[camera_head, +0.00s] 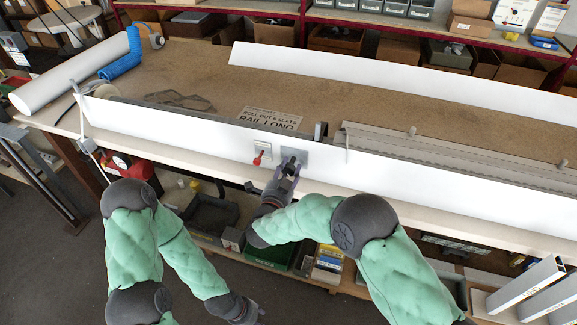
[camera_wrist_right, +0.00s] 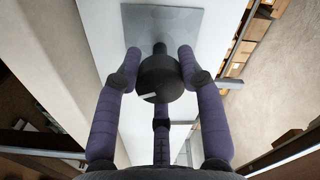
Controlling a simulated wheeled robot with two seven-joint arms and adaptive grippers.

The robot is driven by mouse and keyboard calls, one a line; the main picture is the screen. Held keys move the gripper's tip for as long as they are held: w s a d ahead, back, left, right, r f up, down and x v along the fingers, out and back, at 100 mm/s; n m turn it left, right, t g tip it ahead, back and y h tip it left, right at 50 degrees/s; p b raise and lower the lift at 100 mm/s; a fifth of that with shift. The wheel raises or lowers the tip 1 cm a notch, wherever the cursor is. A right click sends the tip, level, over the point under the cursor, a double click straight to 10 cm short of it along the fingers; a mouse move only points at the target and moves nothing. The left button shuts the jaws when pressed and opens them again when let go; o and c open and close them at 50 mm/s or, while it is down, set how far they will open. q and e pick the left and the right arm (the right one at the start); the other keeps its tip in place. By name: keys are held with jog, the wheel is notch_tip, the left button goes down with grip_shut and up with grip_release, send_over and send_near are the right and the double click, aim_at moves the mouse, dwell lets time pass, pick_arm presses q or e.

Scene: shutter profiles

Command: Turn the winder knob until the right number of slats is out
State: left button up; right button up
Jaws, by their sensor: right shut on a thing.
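The dark winder knob (camera_head: 290,163) sits on a grey plate (camera_head: 301,158) on the front face of the white rail. In the right wrist view the round black knob (camera_wrist_right: 160,80) has a white mark pointing to the lower left. My right gripper (camera_head: 287,169) is shut on it, purple fingers on both sides and one below. A printed card (camera_head: 268,120) on the bench reads "ROLL OUT", a hard-to-read digit, "SLATS" and "RAIL LONG". Grey slats (camera_head: 440,150) lie behind the rail at right. My left gripper (camera_head: 245,313) hangs low in front of the bench; its fingers are unclear.
A red lever (camera_head: 258,158) with a small label stands just left of the knob plate. A second white board (camera_head: 400,85) lies along the back of the bench. A white roll (camera_head: 70,75) and a blue part (camera_head: 121,67) lie at left. Shelves with boxes run behind.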

jog(key=n+p, duration=0.2)
jog(key=n, duration=0.2)
jog(key=shift+n, duration=0.3)
jog(key=n+p, duration=0.3)
jog(key=n, duration=0.1)
jog(key=shift+r+n, duration=0.15)
jog(key=shift+n, duration=0.15)
jog(key=n+p, duration=0.2)
jog(key=n, duration=0.2)
jog(key=n+p, duration=0.2)
jog(key=n, duration=0.2)
jog(key=shift+a+r, duration=0.1)
jog(key=n+p, duration=0.1)
jog(key=n, duration=0.2)
jog(key=shift+w+n+p, duration=0.1)
jog(key=shift+n+p, duration=0.2)
jog(key=n+p, duration=0.1)
jog(key=n, duration=0.2)
jog(key=shift+n, duration=0.4)
jog(key=n+p, duration=0.1)
jog(key=n, duration=0.2)
jog(key=shift+a, duration=0.1)
jog(key=shift+n+p, duration=0.6)
jog(key=shift+n, duration=1.1)
